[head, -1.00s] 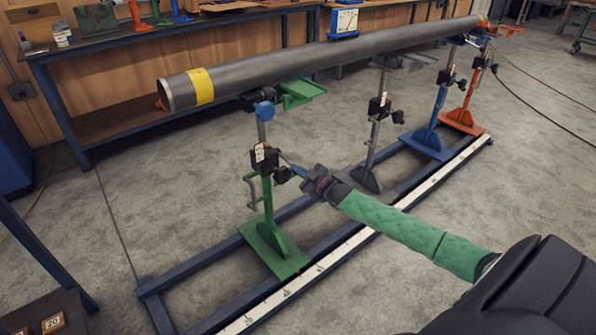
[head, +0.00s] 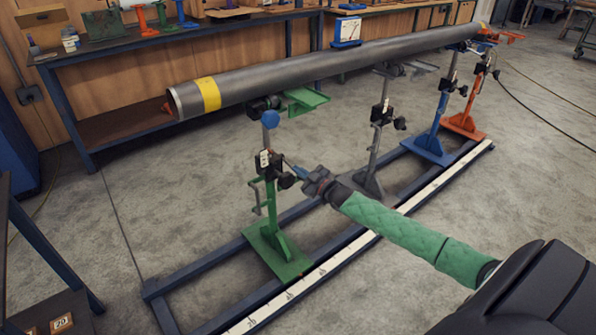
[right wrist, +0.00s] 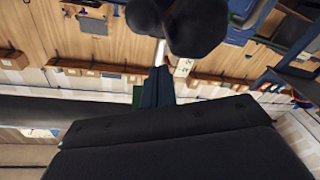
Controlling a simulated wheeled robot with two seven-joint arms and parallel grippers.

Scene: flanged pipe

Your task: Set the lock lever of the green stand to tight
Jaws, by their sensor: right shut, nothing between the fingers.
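The green stand (head: 270,215) stands upright on the floor frame, under the yellow-banded end of the grey pipe (head: 300,76). Its black clamp block (head: 263,163) has a white label and a dark knob (head: 287,180) on its right side. My right gripper (head: 294,169) reaches in from the right, its narrow bluish fingers shut and empty, close beside the clamp. Contact cannot be told. The lever's setting is too small to read. In the right wrist view, the dark fingers (right wrist: 158,82) point toward large black rounded shapes (right wrist: 180,22) beside a pale rod. My left gripper is out of view.
A grey stand (head: 378,130), a blue stand (head: 436,120) and an orange stand (head: 470,100) stand farther along the frame (head: 215,265). A workbench (head: 100,52) runs along the back wall.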

